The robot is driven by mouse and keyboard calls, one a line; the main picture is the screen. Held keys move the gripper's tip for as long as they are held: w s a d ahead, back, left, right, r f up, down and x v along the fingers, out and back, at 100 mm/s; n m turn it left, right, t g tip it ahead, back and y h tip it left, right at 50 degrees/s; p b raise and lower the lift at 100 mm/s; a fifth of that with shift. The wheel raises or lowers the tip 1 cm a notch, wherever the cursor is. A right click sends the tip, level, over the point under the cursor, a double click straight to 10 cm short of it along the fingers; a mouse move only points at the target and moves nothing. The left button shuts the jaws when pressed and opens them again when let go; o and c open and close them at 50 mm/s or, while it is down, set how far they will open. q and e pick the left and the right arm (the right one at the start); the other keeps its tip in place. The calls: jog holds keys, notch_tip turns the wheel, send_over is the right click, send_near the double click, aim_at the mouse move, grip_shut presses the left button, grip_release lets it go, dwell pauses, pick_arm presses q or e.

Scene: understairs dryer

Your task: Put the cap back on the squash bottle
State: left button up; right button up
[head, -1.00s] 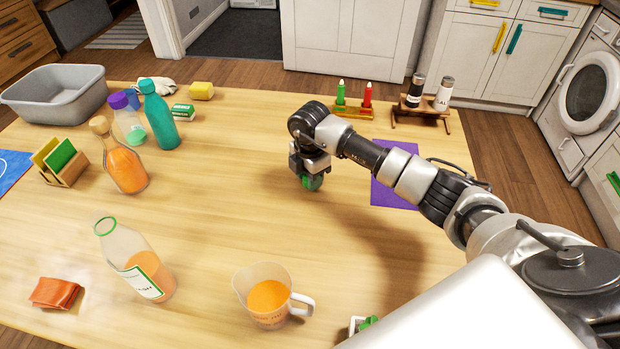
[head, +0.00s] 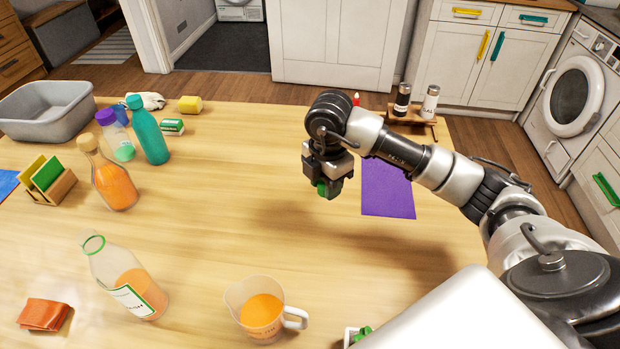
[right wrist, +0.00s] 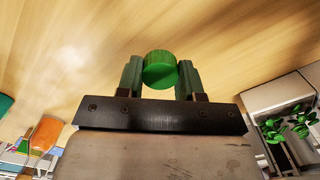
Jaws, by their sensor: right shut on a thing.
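The squash bottle (head: 124,281) is clear glass with a green rim, a white label and orange liquid. It stands at the front left of the table in the head view, with its mouth open. My right gripper (head: 327,186) is shut on a round green cap (head: 324,189), held above the table, right of the bottle and farther back. In the right wrist view the cap (right wrist: 160,70) sits between the two fingers (right wrist: 158,78). The bottle is well apart from the gripper. My left gripper is not in view.
A measuring jug (head: 262,310) of orange liquid stands right of the bottle, and a folded orange cloth (head: 44,314) lies to its left. A corked bottle (head: 113,182) and a teal bottle (head: 149,132) stand behind. A purple mat (head: 388,190) lies at right. The middle table is clear.

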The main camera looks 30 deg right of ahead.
jog(key=shift+s+d+r, duration=0.1)
jog(key=shift+s+r, duration=0.3)
jog(key=shift+s, duration=0.25)
jog(key=shift+s+d+r, duration=0.1)
jog(key=shift+s+r, duration=0.25)
jog(key=shift+s, duration=0.25)
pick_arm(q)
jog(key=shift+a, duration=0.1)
